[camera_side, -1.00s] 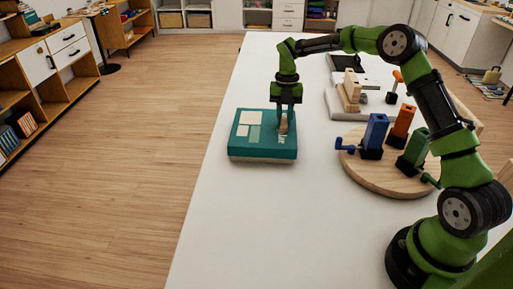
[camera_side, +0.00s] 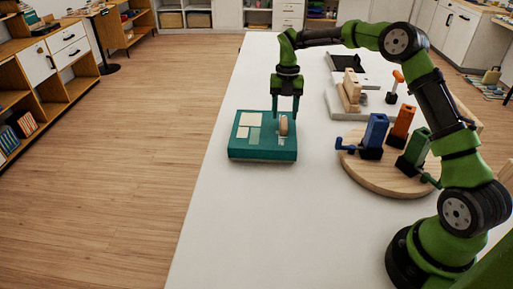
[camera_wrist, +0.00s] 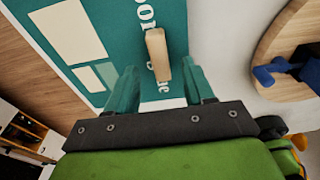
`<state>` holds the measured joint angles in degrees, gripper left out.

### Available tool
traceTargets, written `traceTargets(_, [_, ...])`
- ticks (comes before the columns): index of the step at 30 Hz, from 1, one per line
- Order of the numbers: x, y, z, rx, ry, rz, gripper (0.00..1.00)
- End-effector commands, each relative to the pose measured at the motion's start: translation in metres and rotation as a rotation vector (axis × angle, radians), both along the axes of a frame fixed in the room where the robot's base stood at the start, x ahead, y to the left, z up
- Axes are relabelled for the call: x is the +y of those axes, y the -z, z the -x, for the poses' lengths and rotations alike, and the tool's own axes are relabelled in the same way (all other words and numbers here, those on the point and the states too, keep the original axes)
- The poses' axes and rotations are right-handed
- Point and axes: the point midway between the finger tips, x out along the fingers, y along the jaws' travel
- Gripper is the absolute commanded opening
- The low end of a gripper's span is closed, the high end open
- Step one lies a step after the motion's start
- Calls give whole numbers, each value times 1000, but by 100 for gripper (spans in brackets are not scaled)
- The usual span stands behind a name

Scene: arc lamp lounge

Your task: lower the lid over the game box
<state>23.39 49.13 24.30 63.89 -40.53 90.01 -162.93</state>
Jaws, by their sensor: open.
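The teal lid (camera_side: 246,139), with cream panels and white lettering, lies flat over the game box (camera_side: 262,156) on the white table. Both are teal, and I cannot make out a seam or gap between them. A tan wooden handle (camera_side: 283,125) stands up from the lid's right part; it also shows in the wrist view (camera_wrist: 158,55). My gripper (camera_side: 286,117) is open and points down just above the handle. In the wrist view its fingers stand apart, one on each side of the handle's near end, and hold nothing.
A round wooden board (camera_side: 385,184) with blue, orange and green clamp-like pieces stands right of the box. Behind it are a pale tray (camera_side: 345,107) with wooden parts and an orange-topped tool (camera_side: 397,80). The table's left edge is near the box; the table in front is clear.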

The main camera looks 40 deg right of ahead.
Motion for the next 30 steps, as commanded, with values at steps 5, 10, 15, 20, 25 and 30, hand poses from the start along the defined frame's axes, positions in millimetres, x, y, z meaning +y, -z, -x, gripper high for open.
traceTargets(5, [-4,-44,-5,-6,1,2,53])
traceTargets(10, [-6,-73,-7,-2,-3,-2,53])
traceTargets(15, [-8,-85,-7,-1,-1,-1,53])
traceTargets(20, [-8,-90,-8,-1,1,-1,53])
traceTargets(25, [-8,-90,-8,-1,1,0,53])
traceTargets(30, [-8,-90,-8,-1,6,1,53])
